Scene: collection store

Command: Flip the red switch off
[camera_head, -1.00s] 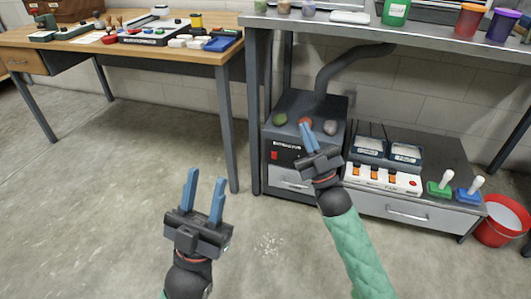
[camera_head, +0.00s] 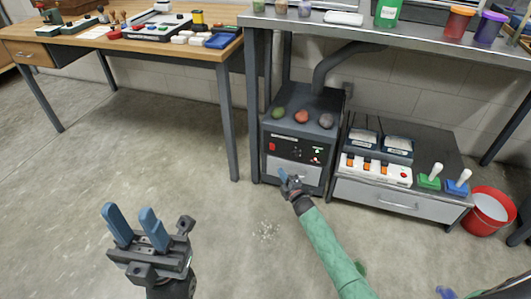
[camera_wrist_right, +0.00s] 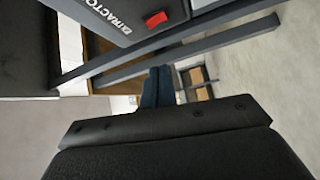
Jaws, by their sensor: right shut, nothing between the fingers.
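The red switch (camera_head: 272,147) is a small rocker on the left of the front of the dark extractor box (camera_head: 273,168). It also shows near the top of the right wrist view (camera_wrist_right: 155,19). I cannot tell which way it is tilted. My right gripper (camera_head: 283,174) is shut and empty, in front of the lower part of the box, below and right of the switch and apart from it. Its blue fingers (camera_wrist_right: 157,85) are together in the wrist view. My left gripper (camera_head: 131,213) is open and empty over the floor at the lower left.
A white power strip (camera_head: 398,177) with several orange switches lies on a low cabinet (camera_head: 400,200) right of the box. Green (camera_head: 428,182) and blue (camera_head: 457,188) joystick-like levers stand beside it. A red bucket (camera_head: 487,215) is further right. Open floor lies in front.

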